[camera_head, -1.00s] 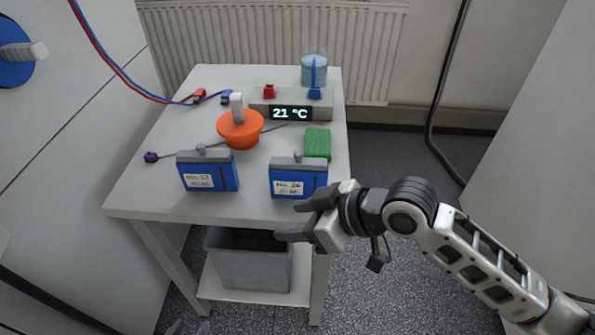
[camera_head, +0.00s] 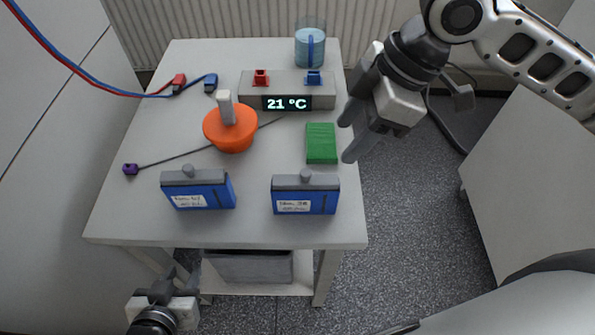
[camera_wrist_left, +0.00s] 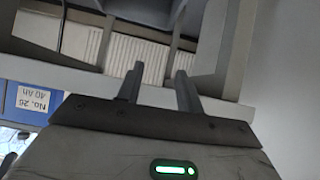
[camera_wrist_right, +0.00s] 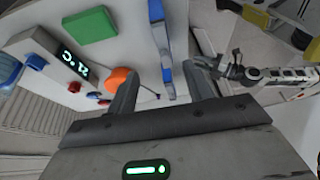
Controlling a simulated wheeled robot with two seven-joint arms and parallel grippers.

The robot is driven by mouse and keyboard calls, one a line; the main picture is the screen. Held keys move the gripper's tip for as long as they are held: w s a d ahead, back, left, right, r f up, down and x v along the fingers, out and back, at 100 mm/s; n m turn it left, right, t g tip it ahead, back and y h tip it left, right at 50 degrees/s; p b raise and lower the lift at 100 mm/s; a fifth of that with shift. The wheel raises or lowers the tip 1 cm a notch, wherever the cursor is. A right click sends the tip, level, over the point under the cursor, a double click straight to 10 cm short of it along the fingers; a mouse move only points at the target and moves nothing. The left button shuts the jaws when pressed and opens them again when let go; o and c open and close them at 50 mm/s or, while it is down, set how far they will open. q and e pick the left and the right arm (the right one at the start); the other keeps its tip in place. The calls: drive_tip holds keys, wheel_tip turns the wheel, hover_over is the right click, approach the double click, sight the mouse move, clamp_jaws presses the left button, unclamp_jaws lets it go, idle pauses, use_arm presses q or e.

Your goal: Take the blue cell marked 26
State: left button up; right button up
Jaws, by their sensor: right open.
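Two blue cells with grey tops stand upright near the table's front edge. The right cell (camera_head: 305,197) is the one marked 26; its label reads No. 26, upside down, at the left of the left wrist view (camera_wrist_left: 33,99). The left cell (camera_head: 198,190) has a different, blurred number. My right gripper (camera_head: 348,136) is open and empty, above the table's right edge, behind and right of cell 26. A blue-grey cell edge (camera_wrist_right: 164,45) shows beyond its fingers in the right wrist view. My left gripper (camera_head: 168,278) is open and empty, low in front of the table's left part.
A green block (camera_head: 321,143) lies behind cell 26. An orange bowl-like piece with a grey knob (camera_head: 230,130) is behind the left cell. A grey unit showing 21 °C (camera_head: 287,90) and a blue beaker (camera_head: 310,45) stand farther back. A grey bin (camera_head: 250,267) is beneath the table.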

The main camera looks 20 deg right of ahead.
sight(315, 179)
drive_tip(key=x, duration=0.9)
drive_tip(key=shift+s+a+f+b, duration=0.2)
drive_tip(key=shift+s+b, duration=0.05)
drive_tip(key=shift+b, duration=0.1)
drive_tip(key=shift+x, duration=2.9)
clamp_jaws()
drive_tip(key=shift+r, duration=0.1)
